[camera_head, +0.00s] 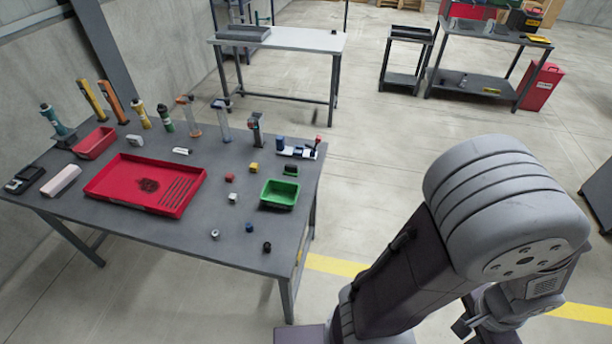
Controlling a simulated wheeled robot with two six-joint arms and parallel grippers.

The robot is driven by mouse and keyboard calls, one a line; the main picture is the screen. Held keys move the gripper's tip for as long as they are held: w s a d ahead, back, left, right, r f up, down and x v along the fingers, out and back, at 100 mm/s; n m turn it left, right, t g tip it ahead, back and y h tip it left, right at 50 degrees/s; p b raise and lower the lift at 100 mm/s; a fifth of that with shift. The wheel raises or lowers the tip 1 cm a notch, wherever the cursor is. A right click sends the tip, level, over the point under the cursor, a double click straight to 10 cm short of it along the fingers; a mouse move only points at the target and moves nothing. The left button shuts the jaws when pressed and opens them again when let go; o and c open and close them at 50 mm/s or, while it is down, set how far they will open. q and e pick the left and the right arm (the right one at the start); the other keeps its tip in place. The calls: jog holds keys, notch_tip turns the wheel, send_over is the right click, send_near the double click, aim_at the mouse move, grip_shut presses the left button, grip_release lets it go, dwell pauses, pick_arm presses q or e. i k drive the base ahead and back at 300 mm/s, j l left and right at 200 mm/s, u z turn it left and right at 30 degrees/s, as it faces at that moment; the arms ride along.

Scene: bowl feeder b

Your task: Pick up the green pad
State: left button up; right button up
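I cannot make out a clear green pad. The clearest green thing is a small open tray (280,194) near the right edge of the grey table (180,238). A small dark block (291,169) lies just behind it, too small to tell its colour or kind. My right arm fills the lower right, well apart from the table. Its gripper (482,318) shows only partly at the bottom, behind the arm, and its fingers cannot be made out. My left gripper is not in view.
A large red tray (118,205) and a smaller red bin (95,143) sit on the table. Several small cubes lie around the green tray. Bottles and tools stand along the back. Floor (375,180) right of the table is clear.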

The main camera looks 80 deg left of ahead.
aim_at(292, 170)
jog(key=i+j+u, duration=0.2)
jog(key=u, duration=0.25)
jog(key=i+j+u, duration=0.1)
jog(key=i+u, duration=0.15)
jog(key=u, duration=0.15)
jog(key=i+u, duration=0.25)
jog(key=u, duration=0.2)
jog(key=i+u, duration=0.4)
jog(key=i+l+u, duration=0.1)
jog(key=u, duration=0.35)
jog(key=i+u, duration=0.3)
jog(key=u, duration=0.2)
jog(key=i+u, duration=0.25)
jog(key=u, duration=0.25)
jog(key=i+l+u, duration=0.2)
jog(key=u, duration=0.25)
jog(key=i+l+u, duration=0.25)
jog(key=u, duration=0.25)
jog(key=i+l+u, duration=0.2)
jog(key=l+u, duration=0.15)
jog(key=u, duration=0.15)
jog(key=i+l+u, duration=0.1)
jog(key=u, duration=0.35)
jog(key=i+l+u, duration=0.1)
jog(key=u, duration=0.4)
jog(key=i+l+u, duration=0.1)
jog(key=u, duration=0.35)
jog(key=l+u, duration=0.3)
jog(key=u, duration=0.15)
